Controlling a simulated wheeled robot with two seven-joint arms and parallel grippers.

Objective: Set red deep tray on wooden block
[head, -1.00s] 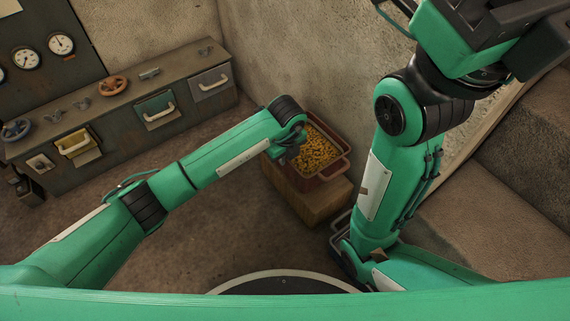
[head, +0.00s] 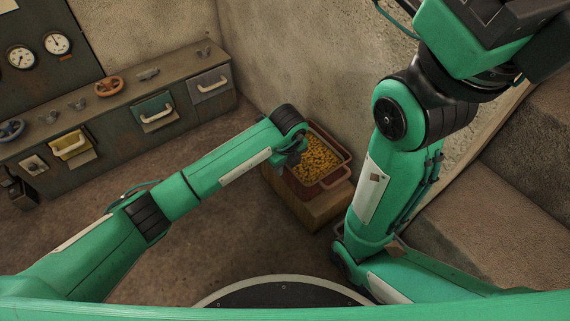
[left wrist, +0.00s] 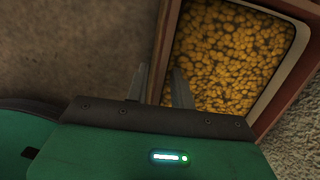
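The red deep tray (head: 336,182), filled with yellow-brown pieces, rests upright on the wooden block (head: 318,208) near the wall. My left gripper (head: 292,160) is low at the tray's left side; the arm partly covers the tray there. In the left wrist view my left gripper (left wrist: 160,78) has its fingers apart, one on each side of the line of the tray's wall (left wrist: 167,45), with a visible gap at the outer finger. Whether the inner finger touches the wall cannot be told. My right arm is raised at right; its fingers do not show.
A grey-green cabinet (head: 110,130) with drawers and handwheels stands at the left, under a gauge panel (head: 35,45). A rough wall (head: 300,60) is behind the tray. Stone steps (head: 470,220) are at the right. The floor (head: 200,230) left of the block is clear.

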